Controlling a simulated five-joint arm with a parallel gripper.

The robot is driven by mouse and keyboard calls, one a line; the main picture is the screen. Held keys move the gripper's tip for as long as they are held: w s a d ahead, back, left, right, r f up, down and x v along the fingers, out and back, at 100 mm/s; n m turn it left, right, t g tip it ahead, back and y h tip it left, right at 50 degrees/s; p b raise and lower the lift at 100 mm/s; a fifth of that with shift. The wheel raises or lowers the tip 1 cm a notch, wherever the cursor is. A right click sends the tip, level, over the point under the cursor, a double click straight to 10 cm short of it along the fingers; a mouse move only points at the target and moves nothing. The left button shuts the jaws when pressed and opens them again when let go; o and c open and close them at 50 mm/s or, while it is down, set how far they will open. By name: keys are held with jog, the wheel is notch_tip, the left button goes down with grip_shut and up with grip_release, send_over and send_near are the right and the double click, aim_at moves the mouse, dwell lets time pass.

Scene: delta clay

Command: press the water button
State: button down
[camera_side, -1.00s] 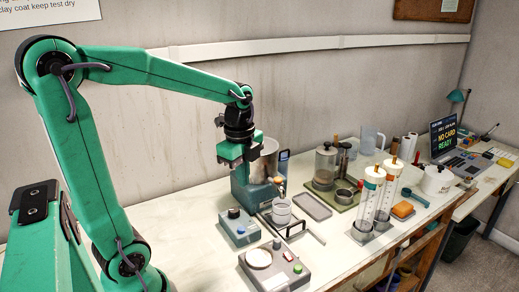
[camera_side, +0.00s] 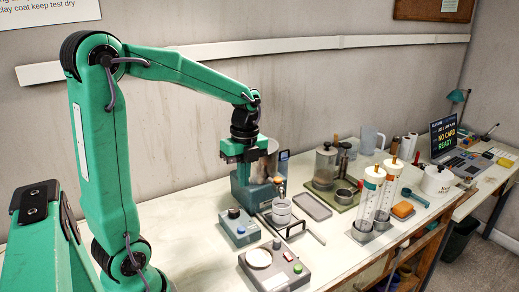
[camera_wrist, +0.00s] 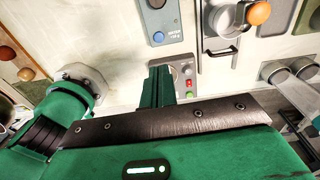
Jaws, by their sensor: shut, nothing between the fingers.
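The water button is a small blue button (camera_wrist: 161,39) beside printed "WATER" lettering on a grey-blue control box (camera_wrist: 161,17), in the wrist view's upper middle. In the side view the control box (camera_side: 239,228) stands on the bench, with a dark knob at its back and the small blue button (camera_side: 241,230) on top. My gripper (camera_side: 245,159) is raised well above the bench in front of the metal vessel machine. Its green fingers (camera_wrist: 158,86) are shut and empty, pointing down, apart from the button. In the wrist view they appear below the button.
A grey unit (camera_side: 275,267) with a white round plate and red and green buttons stands in front of the control box. A flat tray (camera_side: 312,206) and tall clear cylinders (camera_side: 372,195) stand farther right.

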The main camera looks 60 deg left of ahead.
aim_at(241, 228)
jog(key=shift+f, duration=0.1)
jog(key=f, duration=0.9)
jog(key=s+f, duration=0.1)
jog(key=f, duration=0.3)
jog(key=shift+f, duration=0.35)
jog(key=shift+f, duration=0.1)
jog(key=shift+s+f, duration=0.1)
jog(key=shift+f, duration=0.85)
jog(key=shift+r, duration=0.1)
notch_tip(241, 228, up, 15)
jog(key=w, duration=0.1)
jog(key=shift+w, duration=0.25)
dwell(0.6)
